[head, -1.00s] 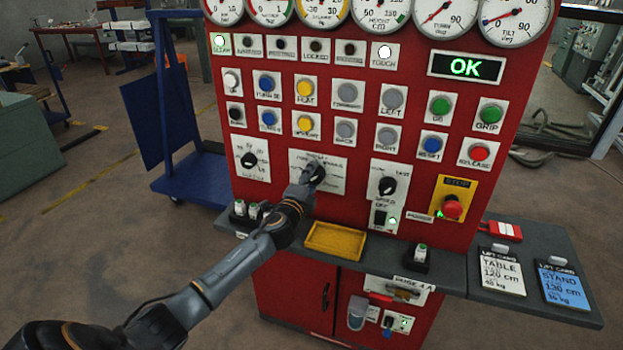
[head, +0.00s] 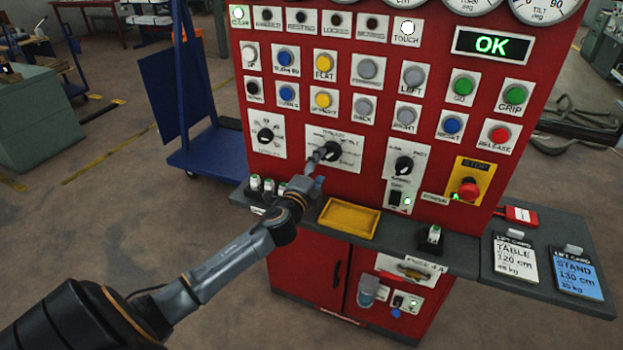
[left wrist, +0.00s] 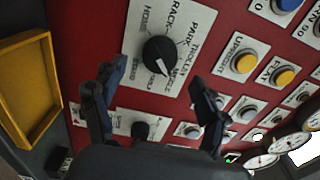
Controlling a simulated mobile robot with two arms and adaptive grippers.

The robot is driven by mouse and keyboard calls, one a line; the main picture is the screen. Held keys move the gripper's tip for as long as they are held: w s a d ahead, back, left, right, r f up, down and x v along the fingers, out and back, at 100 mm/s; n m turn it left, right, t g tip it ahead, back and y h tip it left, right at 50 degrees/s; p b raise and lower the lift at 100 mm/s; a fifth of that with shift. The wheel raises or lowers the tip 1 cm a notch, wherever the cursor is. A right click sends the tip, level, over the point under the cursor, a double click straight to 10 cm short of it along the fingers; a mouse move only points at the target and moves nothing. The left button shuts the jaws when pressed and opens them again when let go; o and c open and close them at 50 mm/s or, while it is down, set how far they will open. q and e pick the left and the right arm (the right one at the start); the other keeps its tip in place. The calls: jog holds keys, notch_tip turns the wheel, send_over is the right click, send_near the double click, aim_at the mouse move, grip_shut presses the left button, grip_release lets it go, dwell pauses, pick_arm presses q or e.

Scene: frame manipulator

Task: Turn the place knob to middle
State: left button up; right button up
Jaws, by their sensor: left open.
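The place knob (head: 330,151) is a round black knob on a white label plate (head: 347,140) in the red panel. In the left wrist view the knob (left wrist: 159,55) shows a white mark on its lower side, near the MIDDLE label and its neighbour; I cannot tell exactly which it points to. My left gripper (head: 317,168) is just in front of the knob, at its lower left. In the left wrist view my left gripper (left wrist: 157,82) has its fingers spread apart, with the knob beyond and between them, seemingly not gripped. My right gripper is not in view.
Other black knobs sit left (head: 265,135) and right (head: 403,165) of the plate. A yellow tray (head: 348,218) and small switches (head: 268,185) are on the ledge below. Coloured buttons fill the panel above. A red stop button (head: 468,189) is at right.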

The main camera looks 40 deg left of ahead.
pick_arm(q)
jog(key=v, duration=0.5)
jog(key=shift+s+d, duration=0.1)
jog(key=shift+s, duration=0.2)
jog(key=shift+f, duration=0.1)
